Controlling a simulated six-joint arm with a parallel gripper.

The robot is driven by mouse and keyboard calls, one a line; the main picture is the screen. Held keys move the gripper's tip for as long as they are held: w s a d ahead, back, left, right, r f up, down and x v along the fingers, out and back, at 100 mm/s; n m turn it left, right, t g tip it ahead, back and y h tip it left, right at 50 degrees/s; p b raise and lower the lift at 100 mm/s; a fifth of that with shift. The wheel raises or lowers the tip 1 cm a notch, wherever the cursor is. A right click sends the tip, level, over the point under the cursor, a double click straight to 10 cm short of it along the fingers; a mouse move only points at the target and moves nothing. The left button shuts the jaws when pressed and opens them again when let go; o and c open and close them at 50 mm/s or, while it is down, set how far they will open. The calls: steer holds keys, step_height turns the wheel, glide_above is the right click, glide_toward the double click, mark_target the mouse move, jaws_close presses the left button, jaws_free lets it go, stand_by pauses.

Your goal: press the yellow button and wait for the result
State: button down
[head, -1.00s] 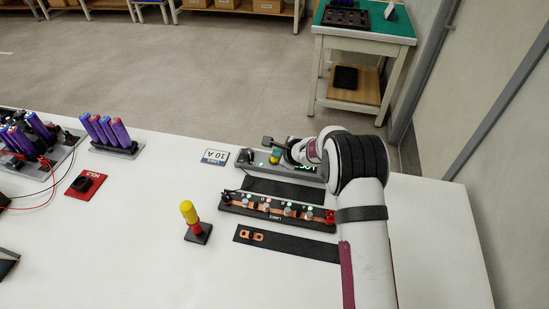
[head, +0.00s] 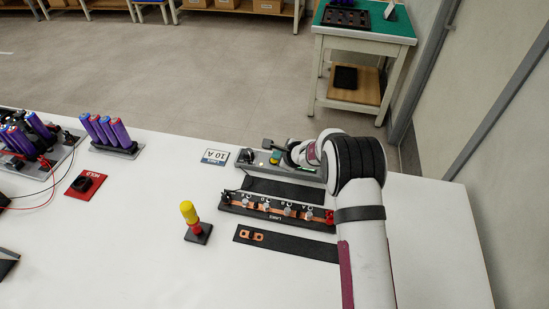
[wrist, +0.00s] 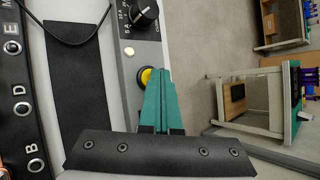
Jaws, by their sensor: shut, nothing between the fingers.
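The yellow button (wrist: 146,77), in a black ring, sits on the grey control panel (wrist: 150,50). My gripper (wrist: 160,72) has its teal fingers together with nothing between them. Their tips lie over the right part of the button and hide it; they appear to touch it, but the contact itself is hidden. In the head view my gripper (head: 273,159) points down at the panel (head: 245,160) at the back of the table. A small lamp (wrist: 129,51) beside the button looks pale yellow. The panel's display is mostly hidden by my arm.
A black rotary dial (wrist: 143,13) is on the panel. The lanes board (head: 262,213) with lettered posts stands in front. A red-and-yellow post (head: 189,214), a red hold button base (head: 96,186) and a 10 A card (head: 215,156) lie left. The table's right side is clear.

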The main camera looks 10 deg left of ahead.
steer(key=shift+r, duration=0.1)
stand_by(0.3)
steer(key=shift+r, duration=0.8)
steer(key=shift+r, duration=2.5)
